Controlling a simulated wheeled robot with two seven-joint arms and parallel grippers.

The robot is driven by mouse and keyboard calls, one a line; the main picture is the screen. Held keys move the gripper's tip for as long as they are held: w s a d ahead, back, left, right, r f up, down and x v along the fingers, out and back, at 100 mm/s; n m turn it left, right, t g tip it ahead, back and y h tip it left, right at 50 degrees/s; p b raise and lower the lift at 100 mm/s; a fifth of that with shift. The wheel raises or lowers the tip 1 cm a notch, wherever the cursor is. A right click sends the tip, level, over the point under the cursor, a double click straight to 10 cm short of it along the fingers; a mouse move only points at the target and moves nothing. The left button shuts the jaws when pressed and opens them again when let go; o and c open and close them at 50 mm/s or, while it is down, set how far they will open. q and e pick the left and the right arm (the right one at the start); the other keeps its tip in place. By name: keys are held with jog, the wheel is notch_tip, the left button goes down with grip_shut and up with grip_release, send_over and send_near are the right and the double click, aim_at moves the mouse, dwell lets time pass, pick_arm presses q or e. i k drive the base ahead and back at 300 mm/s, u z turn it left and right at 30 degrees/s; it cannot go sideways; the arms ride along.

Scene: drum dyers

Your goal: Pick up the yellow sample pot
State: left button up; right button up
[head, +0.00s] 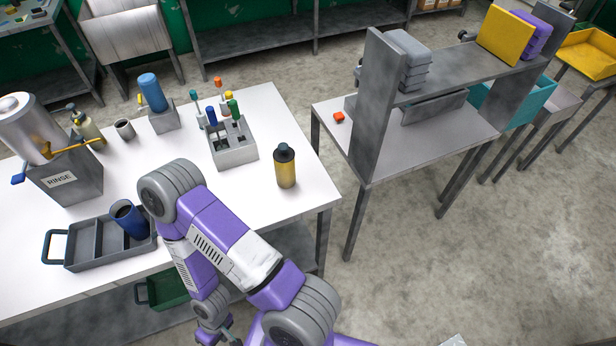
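A yellow pot (286,172) with a dark lid stands upright on the white table, near its right edge. It is the only yellow pot that I see. My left arm reaches in from the bottom and bends over the table's front, to the left of the pot. What seems to be my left gripper (226,334) is low at the bottom edge, partly cut off and well away from the pot. I cannot make out whether its fingers are open or shut. My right gripper is not in view.
A grey rack (233,153) with colored tools stands left of the pot. Farther left are a blue cylinder on a stand (163,121), a grey cup (124,129), a RINSE dispenser (66,181) and a tray (84,251) holding a blue cup (129,219). A shelved bench (332,107) stands right, across a gap.

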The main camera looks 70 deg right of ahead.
aim_at(285, 173)
jog(key=k, duration=0.35)
jog(key=z, duration=0.95)
